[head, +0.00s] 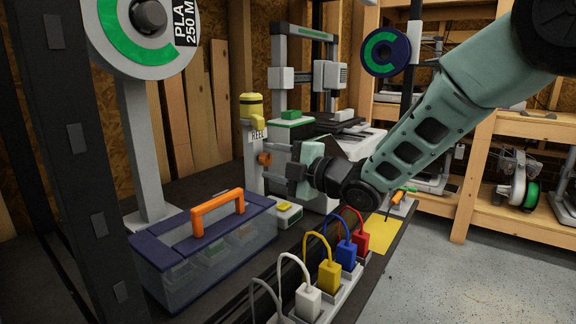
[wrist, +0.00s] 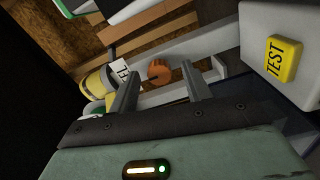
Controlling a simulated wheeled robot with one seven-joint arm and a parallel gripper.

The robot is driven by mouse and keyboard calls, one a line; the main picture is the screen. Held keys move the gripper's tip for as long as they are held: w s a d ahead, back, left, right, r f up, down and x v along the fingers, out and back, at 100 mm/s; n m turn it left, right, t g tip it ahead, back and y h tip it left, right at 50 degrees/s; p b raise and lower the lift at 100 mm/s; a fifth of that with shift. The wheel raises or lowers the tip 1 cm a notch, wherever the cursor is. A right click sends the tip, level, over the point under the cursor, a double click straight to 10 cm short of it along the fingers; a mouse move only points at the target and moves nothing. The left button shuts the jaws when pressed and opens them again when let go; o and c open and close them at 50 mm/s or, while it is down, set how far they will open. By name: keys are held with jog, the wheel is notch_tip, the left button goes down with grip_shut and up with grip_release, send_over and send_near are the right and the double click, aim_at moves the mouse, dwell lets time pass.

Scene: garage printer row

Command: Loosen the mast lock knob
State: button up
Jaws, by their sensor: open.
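The mast lock knob (head: 265,158) is a small orange knob on the side of a short grey mast (head: 253,170) with a yellow top and a label reading "REEL". In the wrist view the knob (wrist: 159,71) shows just beyond and between my two fingertips, with a notched edge. My gripper (head: 281,162) is open and points at the knob from the right in the head view. In the wrist view my gripper (wrist: 158,78) has a finger on each side of the knob's outline. I cannot tell whether either finger touches it.
A clear box (head: 215,250) with a blue lid and orange handle stands at front left. Plugs in white, yellow (head: 329,277), blue and red line the bench edge below my arm. A printer (head: 310,130) stands behind. A yellow TEST block (wrist: 284,59) shows at right.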

jog(key=p+v, duration=0.1)
jog(key=v, duration=1.6)
jog(key=shift+s+d+f, duration=0.1)
jog(key=s+a+f+m+g+h, duration=0.1)
jog(key=s+f+m+g+h, duration=0.3)
jog(key=s+f+m+h, duration=0.7)
jog(key=s+d+m+g+h, duration=0.25)
jog(key=s+m+g, duration=0.5)
jog(key=s, duration=0.95)
notch_tip(320, 180, up, 28)
jog(key=p, duration=2.9)
jog(key=shift+w+a, duration=0.15)
